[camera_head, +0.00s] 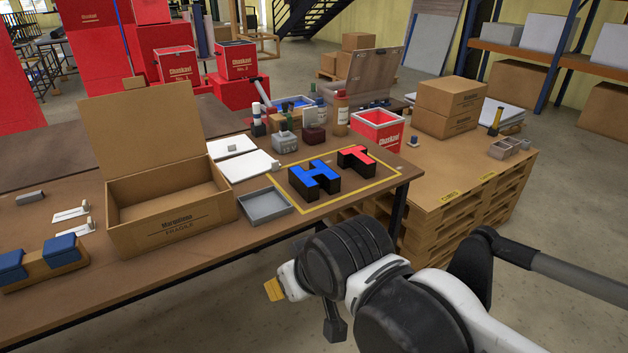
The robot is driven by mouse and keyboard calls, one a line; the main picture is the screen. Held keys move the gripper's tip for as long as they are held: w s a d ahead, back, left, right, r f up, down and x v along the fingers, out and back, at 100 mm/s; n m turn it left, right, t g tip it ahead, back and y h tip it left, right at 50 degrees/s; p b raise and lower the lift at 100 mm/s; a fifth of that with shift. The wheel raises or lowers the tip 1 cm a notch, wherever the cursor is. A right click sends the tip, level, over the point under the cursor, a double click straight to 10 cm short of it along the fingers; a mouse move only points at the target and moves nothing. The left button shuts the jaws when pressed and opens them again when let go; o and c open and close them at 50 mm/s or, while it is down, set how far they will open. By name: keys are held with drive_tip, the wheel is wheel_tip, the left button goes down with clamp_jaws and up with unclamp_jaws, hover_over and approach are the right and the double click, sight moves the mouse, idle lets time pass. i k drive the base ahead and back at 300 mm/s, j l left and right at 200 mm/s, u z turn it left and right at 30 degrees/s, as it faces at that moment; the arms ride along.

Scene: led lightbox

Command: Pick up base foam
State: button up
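No piece is clearly recognisable as the base foam. Two flat white pieces, one farther back (231,146) and one nearer (248,165), lie on the table behind the grey tray, but I cannot tell whether either is foam. A black block letter H with a blue top (315,177) and a black letter T with a red top (356,157) stand inside a yellow outline on the table. My gripper (274,289) shows only as a yellowish tip in front of the table's near edge, apart from everything on it. Its fingers are mostly hidden by my arm.
An open cardboard box (168,228) with its lid raised stands mid-table. An empty grey tray (265,206) is right of it. Blue blocks (60,250) sit on a tan holder at far left. Bottles (341,113) stand at the back. A pallet stack (475,195) is at right.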

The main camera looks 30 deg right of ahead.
sight(241, 167)
drive_tip(key=i+j+u, duration=0.25)
drive_tip(key=i+j, duration=0.15)
drive_tip(key=j, duration=0.15)
drive_tip(key=i+j+u, duration=0.25)
drive_tip(key=i+j, duration=0.15)
drive_tip(key=z, duration=1.4)
